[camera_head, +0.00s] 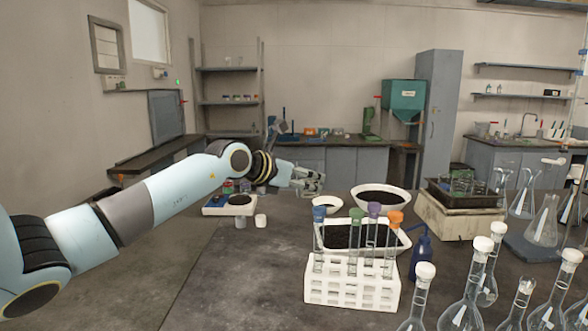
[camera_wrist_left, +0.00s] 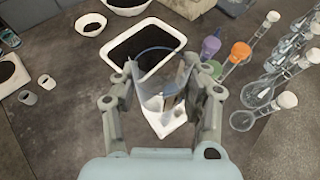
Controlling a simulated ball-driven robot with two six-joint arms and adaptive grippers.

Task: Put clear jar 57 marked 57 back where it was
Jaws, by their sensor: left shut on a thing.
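My left gripper (camera_head: 308,182) reaches in from the left and is above the table, behind the tube rack. In the left wrist view the gripper (camera_wrist_left: 162,70) is shut on a clear jar (camera_wrist_left: 157,88), its fingers on both sides of it. The jar is see-through, so its outline is faint, and I cannot read a number on it. It hides part of the white rack and the dark-filled tray below it. In the head view I cannot make out the jar clearly. My right gripper is not in view.
A white tube rack (camera_head: 350,290) with stoppered tubes stands in front. A tray of dark grains (camera_head: 404,240) and a bowl (camera_head: 405,205) are behind it. Several flasks (camera_head: 468,312) crowd the right. A small white cup (camera_head: 260,220) stands left; the table's front left is clear.

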